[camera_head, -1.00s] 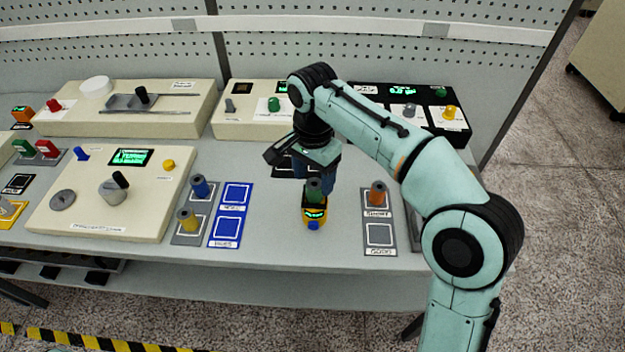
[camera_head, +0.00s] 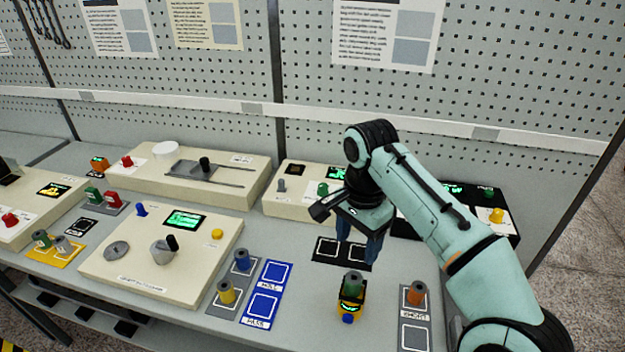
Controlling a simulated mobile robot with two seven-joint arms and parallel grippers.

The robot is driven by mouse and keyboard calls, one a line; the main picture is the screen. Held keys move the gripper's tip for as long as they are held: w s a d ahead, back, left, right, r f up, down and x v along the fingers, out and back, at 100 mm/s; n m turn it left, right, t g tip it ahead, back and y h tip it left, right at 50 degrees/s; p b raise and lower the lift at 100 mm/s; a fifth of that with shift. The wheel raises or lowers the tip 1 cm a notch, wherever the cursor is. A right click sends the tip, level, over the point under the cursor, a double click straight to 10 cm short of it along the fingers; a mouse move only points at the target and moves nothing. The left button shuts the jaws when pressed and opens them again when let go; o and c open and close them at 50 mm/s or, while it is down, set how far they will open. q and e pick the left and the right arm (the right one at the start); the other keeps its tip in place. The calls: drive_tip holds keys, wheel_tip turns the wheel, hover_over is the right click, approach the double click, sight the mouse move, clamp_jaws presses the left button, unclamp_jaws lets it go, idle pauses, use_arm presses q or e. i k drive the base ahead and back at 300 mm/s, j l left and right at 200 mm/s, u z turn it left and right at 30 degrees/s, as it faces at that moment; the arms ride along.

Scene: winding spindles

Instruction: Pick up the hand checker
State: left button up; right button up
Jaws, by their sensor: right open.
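The hand checker appears to be the small yellow and black device (camera_head: 349,310) with a lit green display and a blue end, on the bench right of the blue pads. A green spindle (camera_head: 353,284) stands at its far end. My right gripper (camera_head: 357,254) is open and empty, its blue fingers pointing down just behind the device, in front of or over a black pad (camera_head: 326,250). The fingers look apart from the device; their exact height is unclear. My left gripper is not in view.
Blue pads (camera_head: 264,306) and a grey tray with yellow and blue spindles (camera_head: 228,291) lie to the left. A grey pad with an orange spindle (camera_head: 416,293) lies to the right. Cream machines (camera_head: 150,270) and a pegboard wall (camera_head: 300,60) stand around. Bare bench surrounds the device.

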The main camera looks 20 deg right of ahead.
sight(354, 306)
drive_tip(key=k, duration=1)
